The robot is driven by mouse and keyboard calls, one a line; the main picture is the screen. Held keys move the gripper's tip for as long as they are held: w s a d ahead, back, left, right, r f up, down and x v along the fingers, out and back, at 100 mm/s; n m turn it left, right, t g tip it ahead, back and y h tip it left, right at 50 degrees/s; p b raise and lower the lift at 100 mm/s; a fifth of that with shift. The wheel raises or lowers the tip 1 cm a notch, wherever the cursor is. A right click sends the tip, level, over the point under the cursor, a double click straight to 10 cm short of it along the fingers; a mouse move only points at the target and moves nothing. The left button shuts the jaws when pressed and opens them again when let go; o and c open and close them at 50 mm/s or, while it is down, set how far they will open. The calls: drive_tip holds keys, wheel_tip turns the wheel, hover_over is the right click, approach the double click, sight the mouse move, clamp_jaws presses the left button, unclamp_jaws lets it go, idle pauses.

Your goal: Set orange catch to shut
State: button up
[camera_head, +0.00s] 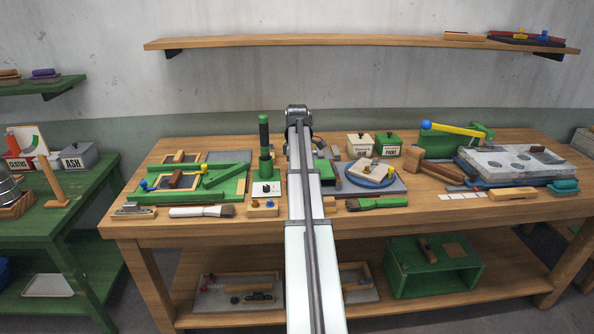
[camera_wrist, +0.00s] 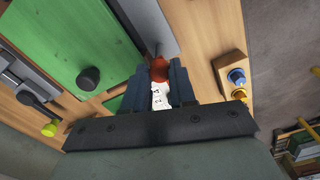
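The orange catch shows in the wrist view as a round orange knob (camera_wrist: 159,71) beside a grey metal strip. My gripper (camera_wrist: 161,75) has its two dark blue fingers a small way apart, one on each side of the knob. The knob nearly fills the gap between the fingertips; I cannot tell whether they touch it. A white marked plate (camera_wrist: 160,97) shows between the fingers. Whether the catch stands open or shut is not clear. In the head view my own arm hides the gripper and the catch.
Left in the wrist view are a green panel with a black knob (camera_wrist: 88,79) and a dark lever with a yellow-green end (camera_wrist: 50,129). A wooden block (camera_wrist: 231,68) with blue and yellow knobs stands close on the right. A blue plate (camera_head: 352,179) lies right of my arm.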

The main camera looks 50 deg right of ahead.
clamp_jaws()
drive_tip(key=shift+m, duration=0.3)
drive_tip(key=m, duration=1.7)
drive_tip(key=shift+m, duration=0.3)
idle(0.4)
